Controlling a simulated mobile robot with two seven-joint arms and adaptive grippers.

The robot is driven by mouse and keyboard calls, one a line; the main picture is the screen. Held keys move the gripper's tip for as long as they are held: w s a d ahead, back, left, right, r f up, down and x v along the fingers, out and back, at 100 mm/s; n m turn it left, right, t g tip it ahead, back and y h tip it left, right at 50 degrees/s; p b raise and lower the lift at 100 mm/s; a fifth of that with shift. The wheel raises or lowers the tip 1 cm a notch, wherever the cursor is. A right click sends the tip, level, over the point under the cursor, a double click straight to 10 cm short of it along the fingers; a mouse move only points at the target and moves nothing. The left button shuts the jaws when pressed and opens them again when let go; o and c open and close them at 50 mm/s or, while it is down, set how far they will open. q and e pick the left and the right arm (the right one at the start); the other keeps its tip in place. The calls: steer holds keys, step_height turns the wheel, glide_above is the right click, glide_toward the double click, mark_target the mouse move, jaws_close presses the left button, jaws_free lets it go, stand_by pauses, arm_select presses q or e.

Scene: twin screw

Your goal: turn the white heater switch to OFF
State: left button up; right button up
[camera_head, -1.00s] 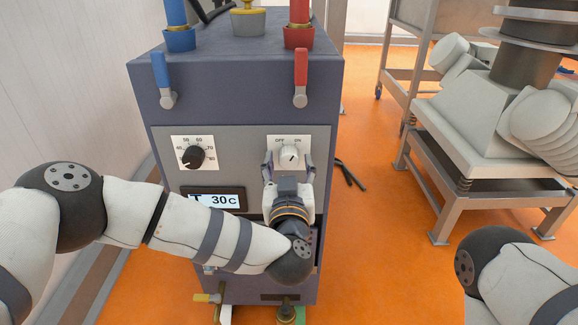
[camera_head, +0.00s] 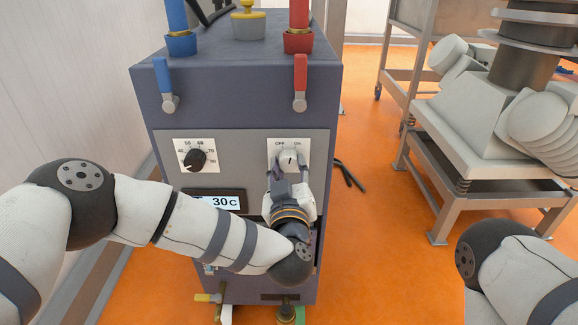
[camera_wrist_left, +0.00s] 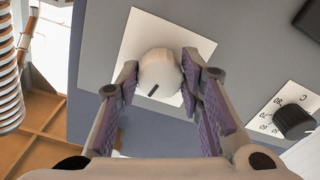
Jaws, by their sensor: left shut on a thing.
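The white heater switch (camera_head: 289,157) is a round knob on a white plate with OFF at upper left and ON at upper right. Its dark mark points up, a little toward ON, in the head view. It also shows in the left wrist view (camera_wrist_left: 159,73), where the mark slants to the lower left. My left gripper (camera_head: 289,162) reaches up to the knob from below. In the left wrist view its two purple-padded fingers (camera_wrist_left: 160,82) stand on either side of the knob and are shut on it. My right gripper is not in view.
The grey heater cabinet (camera_head: 236,90) carries a black temperature dial (camera_head: 195,160), a display (camera_head: 218,202) reading 30 C, a blue lever (camera_head: 163,82) and a red lever (camera_head: 300,78). A metal-framed stand (camera_head: 480,195) is at right. Orange floor lies between.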

arm_select(q)
steer(key=n, duration=0.4)
steer(key=shift+n, duration=0.3)
steer(key=shift+d+n, duration=0.1)
steer(key=shift+n, duration=1.7)
steer(key=o, duration=1.2)
steer(key=shift+c, duration=0.2)
steer(key=shift+s, duration=0.15)
steer(key=s, duration=1.1)
steer(key=shift+s, duration=0.4)
